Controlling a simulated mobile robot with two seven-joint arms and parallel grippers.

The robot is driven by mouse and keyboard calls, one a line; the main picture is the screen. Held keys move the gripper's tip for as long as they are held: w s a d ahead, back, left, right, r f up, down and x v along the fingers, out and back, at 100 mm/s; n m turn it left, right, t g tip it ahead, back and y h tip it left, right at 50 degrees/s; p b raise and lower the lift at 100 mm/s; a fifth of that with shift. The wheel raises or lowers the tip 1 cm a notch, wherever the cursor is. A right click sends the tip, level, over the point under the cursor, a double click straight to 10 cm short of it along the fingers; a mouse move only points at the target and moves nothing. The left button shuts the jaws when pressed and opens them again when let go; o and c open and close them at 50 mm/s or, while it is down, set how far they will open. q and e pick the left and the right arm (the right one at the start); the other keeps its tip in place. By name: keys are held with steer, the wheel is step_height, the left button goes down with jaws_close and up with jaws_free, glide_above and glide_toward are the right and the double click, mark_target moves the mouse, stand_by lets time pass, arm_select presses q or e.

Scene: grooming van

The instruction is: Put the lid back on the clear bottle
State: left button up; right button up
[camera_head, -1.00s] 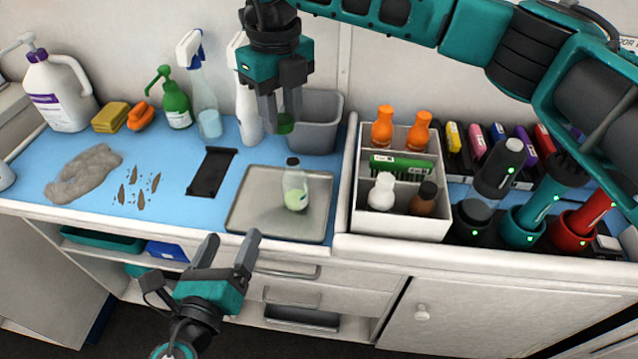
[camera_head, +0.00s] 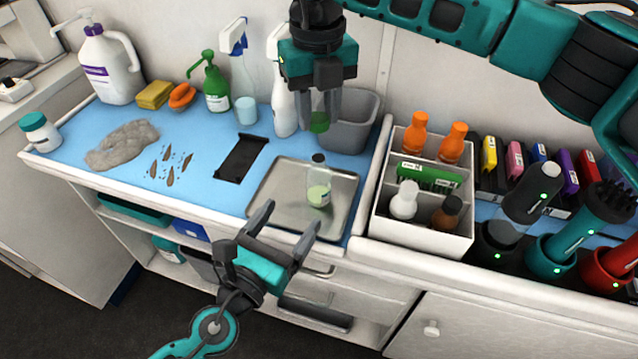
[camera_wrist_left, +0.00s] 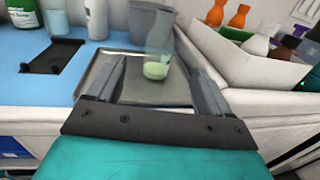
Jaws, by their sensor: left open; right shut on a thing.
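The clear bottle (camera_head: 319,188) stands upright on the metal tray, with pale green liquid in its lower part. Its narrow top looks dark in the head view. It also shows in the left wrist view (camera_wrist_left: 158,58), straight ahead between my fingers. My right gripper (camera_head: 322,112) is shut on a small green thing (camera_head: 319,123), which looks like the lid, above and behind the bottle. The fingers partly hide it. My left gripper (camera_head: 290,222) is open and empty in front of the tray, below and apart from the bottle.
The metal tray (camera_head: 270,207) lies near the counter's front edge. A grey bin (camera_head: 352,125) is behind it and a white divided box (camera_head: 420,233) of bottles stands right of it. A black holder (camera_head: 240,160) lies left of it. Spray bottles line the back.

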arm_select(q)
steer(key=x, duration=1.1)
steer(key=shift+w+d, duration=0.1)
steer(key=shift+w, duration=0.1)
steer(key=c, duration=1.5)
arm_select(e)
glide_above(318, 158)
steer(key=shift+f, duration=2.55)
